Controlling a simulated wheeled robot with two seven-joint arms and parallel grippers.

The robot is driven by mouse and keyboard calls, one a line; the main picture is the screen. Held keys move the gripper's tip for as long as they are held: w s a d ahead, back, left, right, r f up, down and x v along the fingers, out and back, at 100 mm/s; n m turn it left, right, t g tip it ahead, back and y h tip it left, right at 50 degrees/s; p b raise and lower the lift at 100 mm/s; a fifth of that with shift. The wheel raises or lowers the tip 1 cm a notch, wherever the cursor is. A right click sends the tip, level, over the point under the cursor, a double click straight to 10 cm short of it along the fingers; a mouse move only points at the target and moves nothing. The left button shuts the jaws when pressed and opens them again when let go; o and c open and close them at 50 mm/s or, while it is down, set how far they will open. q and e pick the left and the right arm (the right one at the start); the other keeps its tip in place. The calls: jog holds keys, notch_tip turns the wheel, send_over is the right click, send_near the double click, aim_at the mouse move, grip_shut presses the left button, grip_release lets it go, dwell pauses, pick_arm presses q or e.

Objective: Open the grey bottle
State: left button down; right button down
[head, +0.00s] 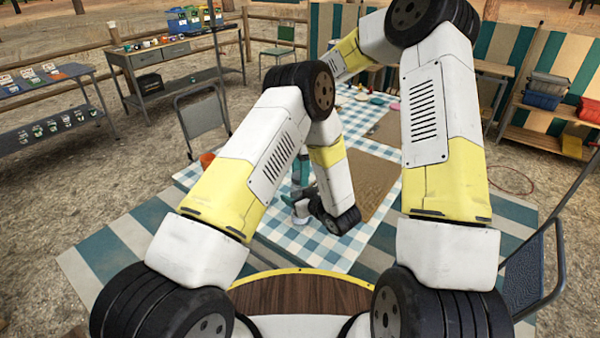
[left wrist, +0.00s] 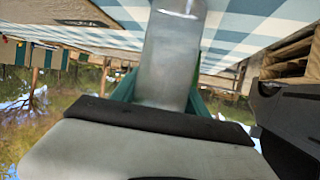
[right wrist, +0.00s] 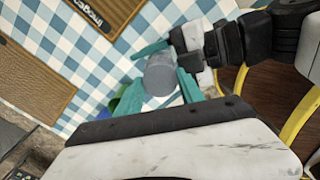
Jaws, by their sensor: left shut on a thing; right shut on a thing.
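The grey bottle shows in the left wrist view (left wrist: 170,60) as a smooth grey cylinder between my left gripper's teal fingers. My left gripper (left wrist: 162,92) is shut on it. In the right wrist view, a grey cylindrical part of the bottle (right wrist: 160,76) sits between the teal fingers of my right gripper (right wrist: 160,90), which is shut on it. I cannot tell the cap from the body there. In the head view, my right gripper (head: 301,170) is above the checked table, with the left gripper (head: 300,203) just below it. Arms and fingers hide most of the bottle.
The blue-and-white checked table (head: 290,238) carries brown mats (head: 372,180) and small items at its far end. An orange cup (head: 207,160) is at its left. Folding chairs (head: 203,122) stand around. Blue and green items (right wrist: 118,100) lie near the grippers in the right wrist view.

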jog(key=shift+r, duration=0.1)
dwell(0.3)
jog(key=shift+r, duration=1)
jog(key=shift+r, duration=2)
pick_arm(q)
jog(key=shift+c, duration=2.4)
grip_release()
